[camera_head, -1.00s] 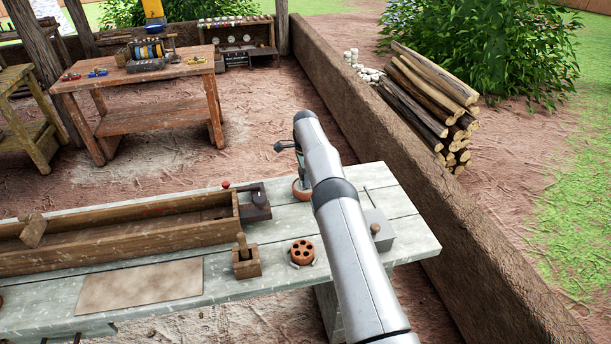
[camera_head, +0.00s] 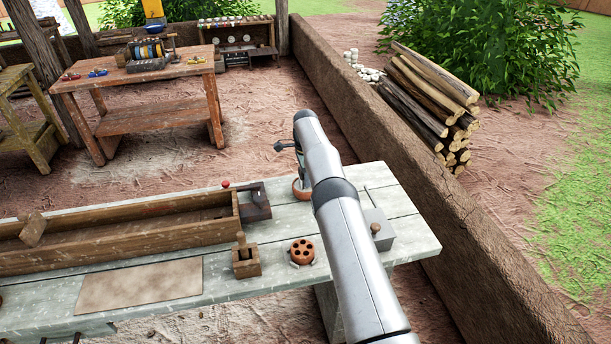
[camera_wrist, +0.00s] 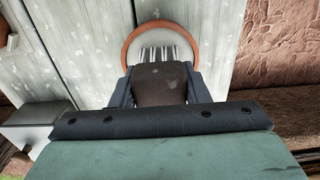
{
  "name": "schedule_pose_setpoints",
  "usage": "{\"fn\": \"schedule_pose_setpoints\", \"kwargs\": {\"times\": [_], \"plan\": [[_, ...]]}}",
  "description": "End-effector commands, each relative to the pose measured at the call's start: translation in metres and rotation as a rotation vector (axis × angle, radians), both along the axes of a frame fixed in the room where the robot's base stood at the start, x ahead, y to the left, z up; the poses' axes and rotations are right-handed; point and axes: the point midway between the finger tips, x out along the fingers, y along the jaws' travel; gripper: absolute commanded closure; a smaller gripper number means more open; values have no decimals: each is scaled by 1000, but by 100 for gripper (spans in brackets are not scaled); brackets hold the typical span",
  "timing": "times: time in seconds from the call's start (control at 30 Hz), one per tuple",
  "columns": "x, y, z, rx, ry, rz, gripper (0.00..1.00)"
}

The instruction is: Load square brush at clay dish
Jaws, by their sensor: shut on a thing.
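The clay dish, orange-rimmed (camera_wrist: 129,47) with a pale grey inside, lies under my gripper in the wrist view. Part of it also shows behind my arm in the head view (camera_head: 300,190). My gripper (camera_wrist: 160,82) is shut on the square brush (camera_wrist: 160,88), a dark brown block with pale bristles pointing at the dish. The bristle ends lie over the dish's inside; whether they touch its contents I cannot tell. The near part of the brush is hidden by the gripper body, and my arm mostly hides the gripper in the head view.
A red holed disc (camera_head: 302,252), a small wooden block holder (camera_head: 246,262) and a long wooden trough (camera_head: 120,239) are to the left. The table's right end is close, with a mud wall (camera_head: 440,225) beyond.

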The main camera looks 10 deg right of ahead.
Motion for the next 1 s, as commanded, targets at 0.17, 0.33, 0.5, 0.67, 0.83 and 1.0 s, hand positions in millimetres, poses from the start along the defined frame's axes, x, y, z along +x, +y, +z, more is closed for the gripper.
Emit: {"fn": "schedule_pose_setpoints", "kwargs": {"times": [0.17,0.33,0.5,0.67,0.83,1.0], "plan": [[-1,0,-2,0,3,0,77],[-1,0,-2,1,4,0,77],[-1,0,3,0,4,0,77],[0,0,16,0,1,0,77],[0,0,31,0,0,0,77],[0,0,45,0,1,0,77]]}}
